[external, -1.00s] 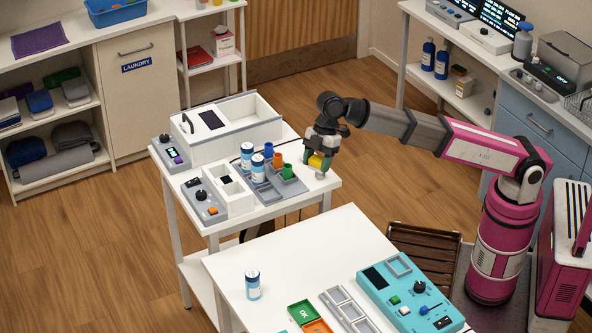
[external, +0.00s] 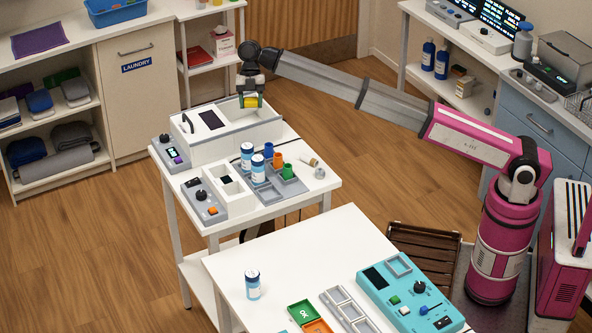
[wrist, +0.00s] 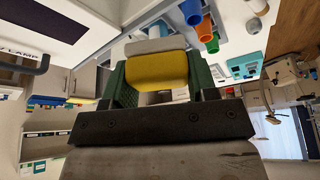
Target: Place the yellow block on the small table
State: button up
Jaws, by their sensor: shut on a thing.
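My gripper (external: 250,100) is shut on the yellow block (external: 250,102), held above the far side of the white box-shaped device (external: 218,130) on the white table (external: 222,228). In the wrist view the yellow block (wrist: 157,72) sits between the two green fingers, with a pale pad or edge along it.
On the white table stand white-capped bottles (external: 247,155), a grey rack with blue, orange (external: 277,159) and green cups, and a small tan piece (external: 309,161). The front table carries a bottle (external: 253,285) and a teal panel (external: 405,295); its middle is clear.

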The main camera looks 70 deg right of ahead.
aim_at(249, 107)
jog(key=shift+n, duration=0.3)
jog(key=d+f, duration=0.1)
jog(key=f, duration=0.4)
jog(key=w+d+f, duration=0.1)
jog(key=f, duration=0.4)
jog(key=w+d+f, duration=0.1)
jog(key=f, duration=0.4)
jog(key=shift+d+f, duration=0.1)
jog(key=shift+d, duration=0.05)
jog(key=shift+f, duration=0.15)
jog(key=o, duration=0.7)
jog(key=v, duration=1.2)
jog(key=shift+w+r, duration=0.25)
